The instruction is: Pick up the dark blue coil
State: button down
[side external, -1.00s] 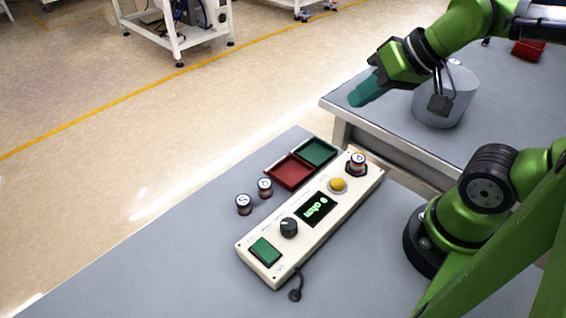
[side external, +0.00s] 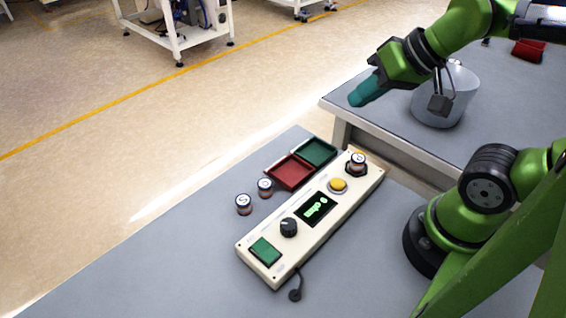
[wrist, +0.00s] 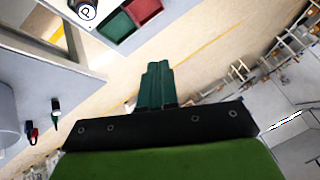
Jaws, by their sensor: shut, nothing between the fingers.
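Two small coils stand upright on the near grey table, left of the trays: one marked S (side external: 244,204) and another just behind it (side external: 265,188). A third coil (side external: 357,163) sits at the far end of the cream meter box. All look coppery and dark with white lettered tops; I cannot tell which is dark blue. A coil top marked P (wrist: 86,9) shows at the top edge of the wrist view. My gripper (side external: 360,97) is shut and empty, its teal fingers high above the tables and well apart from the coils. The fingers also show in the wrist view (wrist: 155,84).
A red tray (side external: 290,172) and a green tray (side external: 317,152) sit beside the cream meter box (side external: 275,276). The box has a knob, yellow button and display. A grey bucket (side external: 462,98) stands on the other table. The near table's left part is clear.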

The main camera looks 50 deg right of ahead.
jog(key=c, duration=1.8)
grip_release()
jog(key=shift+c, duration=0.2)
jog(key=o, duration=1.2)
